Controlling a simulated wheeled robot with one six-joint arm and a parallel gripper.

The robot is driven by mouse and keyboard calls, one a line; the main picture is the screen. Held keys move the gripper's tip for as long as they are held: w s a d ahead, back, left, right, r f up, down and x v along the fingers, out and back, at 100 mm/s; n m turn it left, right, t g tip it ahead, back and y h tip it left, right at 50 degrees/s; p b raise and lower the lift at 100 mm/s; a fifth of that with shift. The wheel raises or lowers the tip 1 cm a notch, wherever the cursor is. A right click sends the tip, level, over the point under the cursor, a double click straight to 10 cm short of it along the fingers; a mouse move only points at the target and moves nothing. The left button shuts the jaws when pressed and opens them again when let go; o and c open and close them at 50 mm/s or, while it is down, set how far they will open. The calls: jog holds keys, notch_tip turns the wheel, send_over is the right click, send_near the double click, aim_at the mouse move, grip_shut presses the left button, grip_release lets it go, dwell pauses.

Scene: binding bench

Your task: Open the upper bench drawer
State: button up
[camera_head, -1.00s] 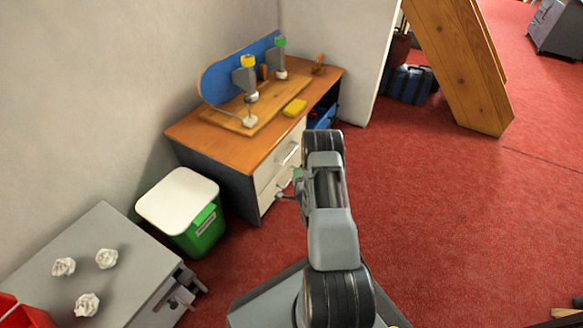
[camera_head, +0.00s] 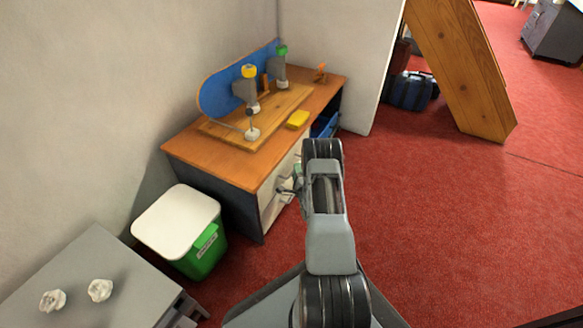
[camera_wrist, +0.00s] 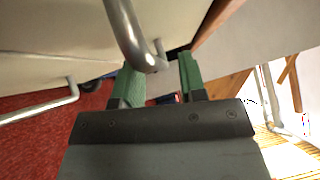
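The upper bench drawer (camera_head: 291,164) is a white front just under the bench's wooden top. It looks closed in the head view, though my arm covers part of it. A bent metal bar handle (camera_wrist: 124,30) fills the top middle of the wrist view. Its curved end lies by the gap between my green fingertips. My gripper (camera_wrist: 158,72) is open, with its fingers apart; I cannot tell whether they touch the bar. In the head view my gripper (camera_head: 292,184) is at the drawer fronts. A second metal handle (camera_wrist: 40,106) shows at left in the wrist view.
A green bin (camera_head: 205,258) with a white lid stands left of the bench. A grey table (camera_head: 100,265) is at lower left. Red carpet at right is open.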

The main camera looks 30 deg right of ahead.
jog(key=shift+w+r, duration=0.1)
jog(key=shift+w, duration=0.35)
jog(key=shift+c, duration=0.4)
grip_shut()
